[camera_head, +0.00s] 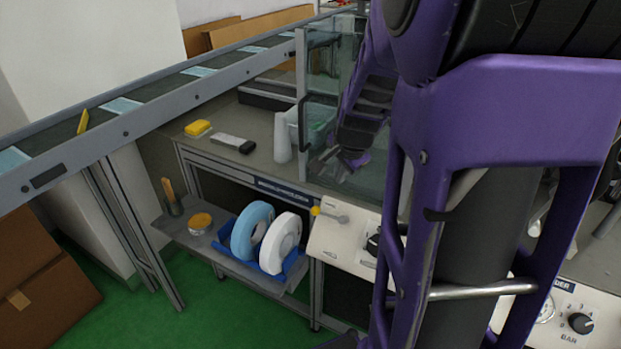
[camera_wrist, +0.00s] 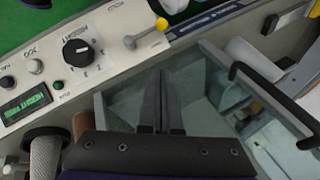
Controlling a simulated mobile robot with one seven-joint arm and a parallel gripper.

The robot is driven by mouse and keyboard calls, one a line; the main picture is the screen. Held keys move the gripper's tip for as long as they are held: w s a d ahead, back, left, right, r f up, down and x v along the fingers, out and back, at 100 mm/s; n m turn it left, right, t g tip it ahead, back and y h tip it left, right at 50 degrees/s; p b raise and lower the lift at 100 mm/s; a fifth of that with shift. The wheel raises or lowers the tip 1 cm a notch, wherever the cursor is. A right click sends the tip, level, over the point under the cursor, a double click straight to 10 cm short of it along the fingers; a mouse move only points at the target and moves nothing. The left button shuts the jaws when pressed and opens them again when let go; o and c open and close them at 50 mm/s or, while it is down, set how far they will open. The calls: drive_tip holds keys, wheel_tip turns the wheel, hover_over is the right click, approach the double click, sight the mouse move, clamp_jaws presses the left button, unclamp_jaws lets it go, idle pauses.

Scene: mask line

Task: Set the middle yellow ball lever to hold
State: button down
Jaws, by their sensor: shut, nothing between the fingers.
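A yellow ball lever (camera_head: 316,210) sits on the sloped cream control panel (camera_head: 332,240); its ball points left from a metal pivot. It also shows in the wrist view (camera_wrist: 161,25), where the ball points up and right from the pivot. In the head view my purple arm hides the right part of the panel.
A black knob (camera_wrist: 78,52) and a green display (camera_wrist: 25,107) sit on the panel. A clear guard with a black handle (camera_wrist: 272,88) stands beside it. A shelf holds a blue roll (camera_head: 252,230) and a white roll (camera_head: 281,243). A conveyor (camera_head: 150,95) runs at the left.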

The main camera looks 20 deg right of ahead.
drive_tip(key=b, duration=0.3)
hover_over(331, 216)
drive_tip(key=w+d, duration=0.1)
drive_tip(key=f, duration=0.9)
drive_tip(key=shift+w, duration=0.2)
drive_tip(key=shift+w+a+f, duration=0.25)
drive_tip(key=shift+a+f, duration=0.55)
drive_tip(key=shift+f, duration=0.05)
drive_tip(key=shift+w+a+f, duration=0.1)
drive_tip(key=shift+a+f, duration=0.3)
drive_tip(key=shift+f, duration=0.1)
drive_tip(key=shift+p, duration=0.5)
drive_tip(key=shift+n, duration=0.3)
